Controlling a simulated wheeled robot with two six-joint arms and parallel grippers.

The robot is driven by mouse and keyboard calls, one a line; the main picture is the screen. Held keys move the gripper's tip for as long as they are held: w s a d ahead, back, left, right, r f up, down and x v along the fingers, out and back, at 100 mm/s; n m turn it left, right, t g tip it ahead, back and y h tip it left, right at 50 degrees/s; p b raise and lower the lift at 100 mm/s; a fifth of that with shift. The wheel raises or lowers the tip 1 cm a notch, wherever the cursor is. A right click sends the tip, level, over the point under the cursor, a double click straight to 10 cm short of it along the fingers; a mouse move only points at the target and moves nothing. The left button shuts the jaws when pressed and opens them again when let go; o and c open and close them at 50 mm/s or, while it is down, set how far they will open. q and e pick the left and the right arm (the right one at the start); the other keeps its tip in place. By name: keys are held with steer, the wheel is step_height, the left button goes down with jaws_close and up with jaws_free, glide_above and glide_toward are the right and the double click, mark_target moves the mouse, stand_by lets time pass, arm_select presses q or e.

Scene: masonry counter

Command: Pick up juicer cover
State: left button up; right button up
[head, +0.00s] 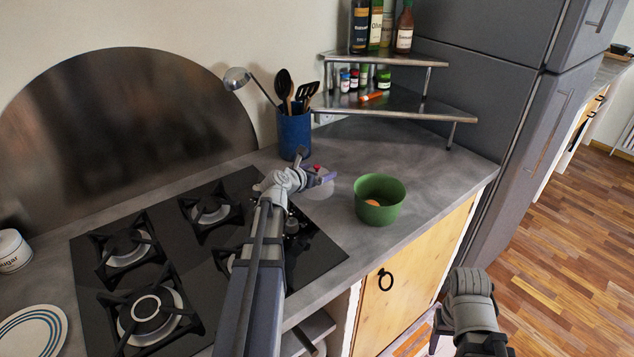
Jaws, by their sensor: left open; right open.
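My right gripper (466,340) is open and low at the bottom right, in front of the cabinet and away from the cover.
A green bowl (380,207) with an orange-brown item inside stands right of the cover. A blue utensil holder (294,136) stands behind. A metal corner shelf (400,104) overhangs the back counter. The black gas stove (170,255) lies left.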

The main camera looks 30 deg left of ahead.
arm_select(q)
steer(key=shift+w, duration=0.1)
steer(key=shift+c, duration=0.4)
steer(key=c, duration=0.9)
steer(key=shift+r, duration=0.1)
arm_select(e)
steer(key=shift+r, duration=0.1)
arm_select(q)
step_height(320, 180, up, 10)
steer(key=p, duration=1)
arm_select(e)
step_height(320, 180, up, 10)
steer(key=shift+c, duration=0.3)
